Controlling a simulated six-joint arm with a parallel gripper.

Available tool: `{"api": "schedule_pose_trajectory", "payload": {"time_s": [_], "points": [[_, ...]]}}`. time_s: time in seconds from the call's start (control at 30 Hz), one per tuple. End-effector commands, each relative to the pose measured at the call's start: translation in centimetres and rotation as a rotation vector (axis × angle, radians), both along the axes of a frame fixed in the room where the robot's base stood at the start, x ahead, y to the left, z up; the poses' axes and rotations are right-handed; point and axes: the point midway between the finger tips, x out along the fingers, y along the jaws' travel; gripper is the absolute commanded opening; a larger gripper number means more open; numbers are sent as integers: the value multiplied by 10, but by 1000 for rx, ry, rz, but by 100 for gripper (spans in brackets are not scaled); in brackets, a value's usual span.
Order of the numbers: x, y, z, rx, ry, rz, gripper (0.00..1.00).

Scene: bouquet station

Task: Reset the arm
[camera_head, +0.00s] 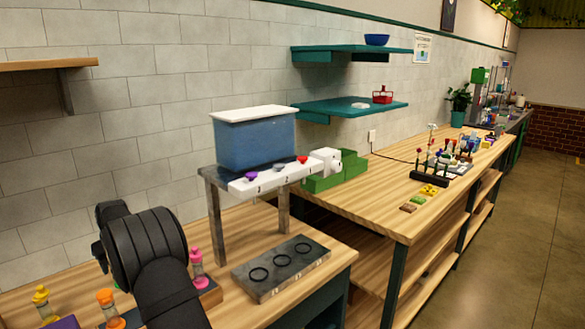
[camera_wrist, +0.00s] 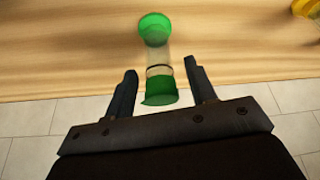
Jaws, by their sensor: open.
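My gripper (camera_wrist: 160,66) is open in the wrist view, its two dark fingers spread apart. A clear vial with green ends (camera_wrist: 158,62) shows between and beyond the fingers, with a gap on each side. I cannot tell how far beyond the fingertips it is. In the head view my black arm (camera_head: 150,250) reaches over the left wooden table, and the fingers and the green vial cannot be made out there.
A pink bottle (camera_head: 196,262), an orange one (camera_head: 108,305) and a yellow one (camera_head: 42,302) stand close to my arm. A dispenser stand with a blue tank (camera_head: 256,143) is to the right, with a grey three-ring block (camera_head: 281,268) in front. Shelves (camera_head: 350,107) hang on the wall.

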Motion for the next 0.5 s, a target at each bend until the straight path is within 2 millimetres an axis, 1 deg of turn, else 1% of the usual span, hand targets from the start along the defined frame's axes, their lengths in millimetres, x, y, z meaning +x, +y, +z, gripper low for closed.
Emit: {"api": "schedule_pose_trajectory", "payload": {"time_s": [0.03,0.17,0.2,0.3,0.5], "points": [[2,4,-11,-1,2,0,51],[6,10,-32,0,1,0,51],[7,10,-19,4,-4,1,51],[7,10,-6,3,-3,0,51],[7,10,7,0,-1,0,51]]}}
